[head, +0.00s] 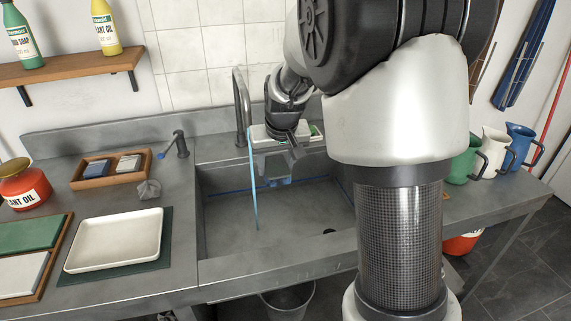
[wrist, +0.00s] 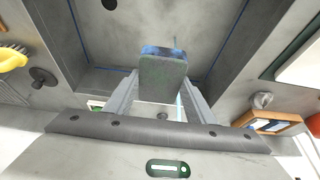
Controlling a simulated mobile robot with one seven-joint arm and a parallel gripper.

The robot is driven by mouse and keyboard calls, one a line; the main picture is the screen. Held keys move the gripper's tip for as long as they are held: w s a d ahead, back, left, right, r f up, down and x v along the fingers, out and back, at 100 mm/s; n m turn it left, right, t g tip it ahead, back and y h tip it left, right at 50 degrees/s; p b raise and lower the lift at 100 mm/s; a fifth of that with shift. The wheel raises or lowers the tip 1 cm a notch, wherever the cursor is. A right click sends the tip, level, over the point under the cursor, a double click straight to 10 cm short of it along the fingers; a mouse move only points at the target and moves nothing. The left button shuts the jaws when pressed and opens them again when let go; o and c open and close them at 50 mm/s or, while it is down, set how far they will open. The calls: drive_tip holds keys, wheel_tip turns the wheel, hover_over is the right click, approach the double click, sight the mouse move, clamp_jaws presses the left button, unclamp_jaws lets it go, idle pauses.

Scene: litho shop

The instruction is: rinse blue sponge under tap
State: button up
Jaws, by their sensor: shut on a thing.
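My gripper (head: 272,170) is over the sink basin (head: 225,232), shut on the blue sponge (head: 279,183). In the wrist view the sponge (wrist: 163,78) sits between the two fingers, with a grey-green face towards me and blue at its far edge. The tall grey tap (head: 238,95) stands at the back of the sink. A thin light-blue stream (head: 253,185) falls into the basin, left of the sponge in the head view and right of it in the wrist view. I cannot tell whether it touches the sponge.
On the left counter are a wooden tray (head: 84,184) with two blocks, a crumpled grey piece (head: 149,189), a small spigot (head: 180,144), and a white tray (head: 115,240). Several jugs (head: 494,148) stand at the right. The basin floor is clear.

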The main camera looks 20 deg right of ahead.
drive_tip(key=w+a+f+p, duration=0.1)
drive_tip(key=w+a, duration=0.4)
drive_tip(key=shift+f, duration=0.2)
drive_tip(key=shift+w, duration=0.1)
idle(0.8)
drive_tip(key=shift+w+d, duration=0.3)
drive_tip(key=shift+d, duration=0.05)
drive_tip(key=shift+s+a, duration=0.1)
drive_tip(key=shift+s+a, duration=0.35)
drive_tip(key=shift+w+d, duration=0.15)
drive_tip(key=shift+w+d, duration=0.3)
idle(0.3)
